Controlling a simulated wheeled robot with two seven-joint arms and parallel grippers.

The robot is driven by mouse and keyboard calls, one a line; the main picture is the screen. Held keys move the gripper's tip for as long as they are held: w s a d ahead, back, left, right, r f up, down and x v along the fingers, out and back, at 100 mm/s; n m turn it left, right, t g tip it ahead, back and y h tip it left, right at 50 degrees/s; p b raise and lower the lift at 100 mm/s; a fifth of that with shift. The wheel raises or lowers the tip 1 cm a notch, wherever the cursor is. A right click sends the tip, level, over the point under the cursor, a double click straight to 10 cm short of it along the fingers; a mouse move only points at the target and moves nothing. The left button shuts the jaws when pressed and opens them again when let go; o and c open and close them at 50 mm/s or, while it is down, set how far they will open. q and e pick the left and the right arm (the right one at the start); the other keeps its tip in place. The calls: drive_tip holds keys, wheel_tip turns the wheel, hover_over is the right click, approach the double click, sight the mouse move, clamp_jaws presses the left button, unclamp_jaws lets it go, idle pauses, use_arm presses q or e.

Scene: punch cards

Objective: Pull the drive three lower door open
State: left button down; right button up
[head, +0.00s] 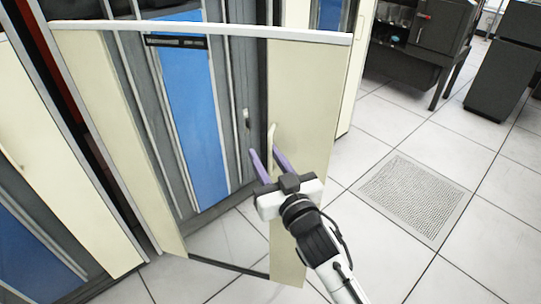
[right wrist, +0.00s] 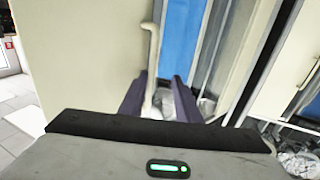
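The drive door (head: 300,95) is a cream frame with a white top edge and a large see-through middle, in the centre-left of the head view. A blue panel (head: 190,110) shows through it. Floor tiles show in its lower part, through it or mirrored; I cannot tell how far the door stands open. Its slim cream handle (head: 271,137) is on the right stile, and it also shows in the right wrist view (right wrist: 151,60). My right gripper (head: 264,152) is open, its purple fingers on either side of the handle's lower end, not visibly closed on it. My left gripper is out of view.
Another cream-framed cabinet door (head: 60,170) stands at the left. Dark machines (head: 440,35) stand at the back right. A perforated floor tile (head: 412,195) lies in the open tiled floor to the right, which is clear.

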idle(0.4)
drive_tip(key=v, duration=1)
drive_tip(key=shift+s+d, duration=0.15)
